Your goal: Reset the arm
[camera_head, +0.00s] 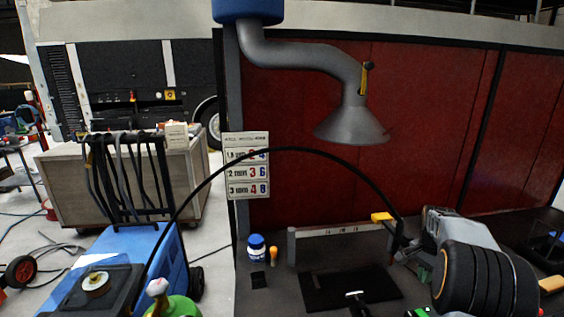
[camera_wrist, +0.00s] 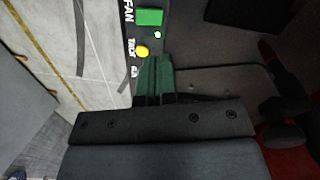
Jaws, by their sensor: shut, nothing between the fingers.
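My gripper (camera_wrist: 155,62) shows in the wrist view with its two green fingers together and nothing between them. Its dark body fills the bottom of that view. The fingers lie close beside a black control panel (camera_wrist: 131,45) with a green button (camera_wrist: 149,17) and a yellow button (camera_wrist: 142,51). I cannot tell whether they touch the panel. In the head view a bulky grey and black shape stands at the lower right, and I cannot make out the gripper's fingers there.
A dark workbench (camera_head: 272,298) holds a blue-lidded white jar (camera_head: 257,248) and a black mat (camera_head: 335,287). A grey extraction hood (camera_head: 351,120) hangs above it. A blue machine (camera_head: 140,252) stands left. A black cable (camera_head: 290,149) arches across the bench.

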